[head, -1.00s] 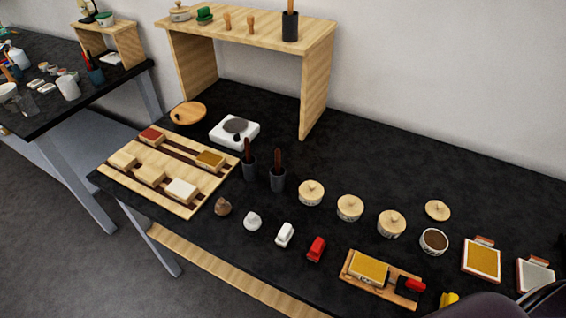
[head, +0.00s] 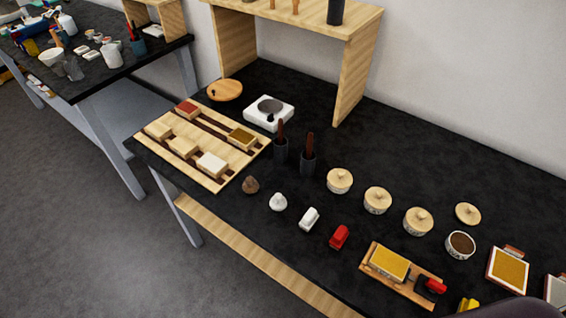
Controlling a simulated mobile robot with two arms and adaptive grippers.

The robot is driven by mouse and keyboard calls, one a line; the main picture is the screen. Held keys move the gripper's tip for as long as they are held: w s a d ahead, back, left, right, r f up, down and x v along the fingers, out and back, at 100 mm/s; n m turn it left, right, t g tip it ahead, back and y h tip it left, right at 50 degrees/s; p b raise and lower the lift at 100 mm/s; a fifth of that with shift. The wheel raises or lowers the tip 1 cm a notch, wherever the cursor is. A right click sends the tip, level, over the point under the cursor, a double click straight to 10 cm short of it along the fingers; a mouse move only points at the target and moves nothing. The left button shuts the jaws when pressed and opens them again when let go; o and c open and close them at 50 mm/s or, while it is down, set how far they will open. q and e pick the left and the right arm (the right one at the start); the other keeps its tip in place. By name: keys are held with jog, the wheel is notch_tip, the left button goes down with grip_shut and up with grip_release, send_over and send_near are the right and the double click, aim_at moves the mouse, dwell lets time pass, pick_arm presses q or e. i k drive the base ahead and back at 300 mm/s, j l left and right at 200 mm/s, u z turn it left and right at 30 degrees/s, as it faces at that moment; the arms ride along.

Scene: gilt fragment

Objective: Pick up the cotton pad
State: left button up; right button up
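A small white rounded lump with a narrow top (head: 278,201) stands on the black table and looks like the cotton pad, though I cannot be sure. A similar brown lump (head: 251,184) is at its upper left, and a small white block-like piece (head: 309,219) is at its lower right. Neither of my grippers shows in the head view. A dark rounded shape at the bottom right edge is cut off.
A slatted wooden rack (head: 228,182) with several blocks lies at the left of the black table (head: 450,165). Lidded pots (head: 377,200), a red piece (head: 339,237) and a wooden tray with a yellow pad (head: 390,263) stand right. A wooden shelf (head: 357,75) stands behind.

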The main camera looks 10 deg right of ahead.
aim_at(250, 186)
jog(key=k+l+z, duration=0.1)
jog(key=z, duration=0.3)
jog(key=k+l+z, duration=0.35)
jog(key=i+j, duration=0.05)
jog(key=j, duration=0.05)
